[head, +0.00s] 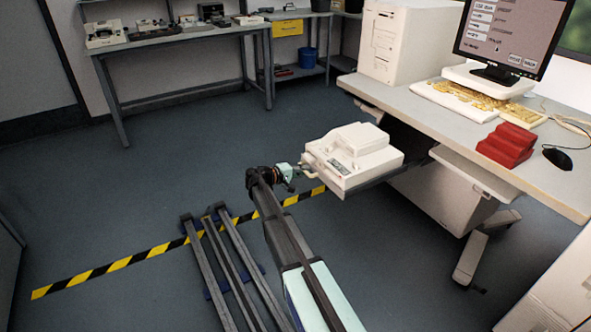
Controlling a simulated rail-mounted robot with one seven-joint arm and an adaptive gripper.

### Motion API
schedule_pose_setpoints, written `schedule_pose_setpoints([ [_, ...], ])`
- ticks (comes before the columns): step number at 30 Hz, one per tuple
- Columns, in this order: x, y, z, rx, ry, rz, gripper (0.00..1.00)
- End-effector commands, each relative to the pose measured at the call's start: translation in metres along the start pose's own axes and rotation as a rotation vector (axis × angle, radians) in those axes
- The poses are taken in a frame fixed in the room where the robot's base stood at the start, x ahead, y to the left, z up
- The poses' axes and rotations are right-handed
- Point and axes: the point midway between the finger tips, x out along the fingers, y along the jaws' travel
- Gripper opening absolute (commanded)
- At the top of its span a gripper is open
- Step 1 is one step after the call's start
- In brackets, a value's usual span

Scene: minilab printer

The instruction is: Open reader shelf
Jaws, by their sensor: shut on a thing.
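The reader shelf (378,181) is a thin sliding board that sticks out to the left from under the right desk. A white boxy reader (352,157) with a small dark panel on its front sits on it. A pale handle (308,171) is at the shelf's left end. My gripper (301,172) is at this handle and shut on it; the fingers are small here and the exact grip is hard to make out. My arm reaches up to it from the bottom of the head view.
The desk (540,180) holds a white computer case (385,40), a monitor (505,35), a keyboard (470,100), a red stepped block (507,145) and a black mouse (557,158). A workbench (190,38) stands at the back. The floor left of the shelf is open, with a yellow-black stripe (120,264).

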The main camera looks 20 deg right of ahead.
Motion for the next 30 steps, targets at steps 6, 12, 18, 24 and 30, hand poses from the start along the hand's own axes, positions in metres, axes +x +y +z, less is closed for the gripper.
schedule_pose_setpoints([
  [6, 0.0028, 0.0007, 0.0026, 0.003, -0.008, 0.000, 0.00],
  [12, 0.0026, 0.0007, 0.0023, 0.003, -0.008, 0.000, 0.00],
  [18, 0.0027, 0.0008, 0.0024, 0.002, -0.008, 0.000, 0.40],
  [24, 0.0026, 0.0007, 0.0027, 0.002, -0.008, 0.000, 0.40],
  [30, -0.0062, 0.0007, 0.0026, 0.002, -0.007, 0.000, 0.40],
])
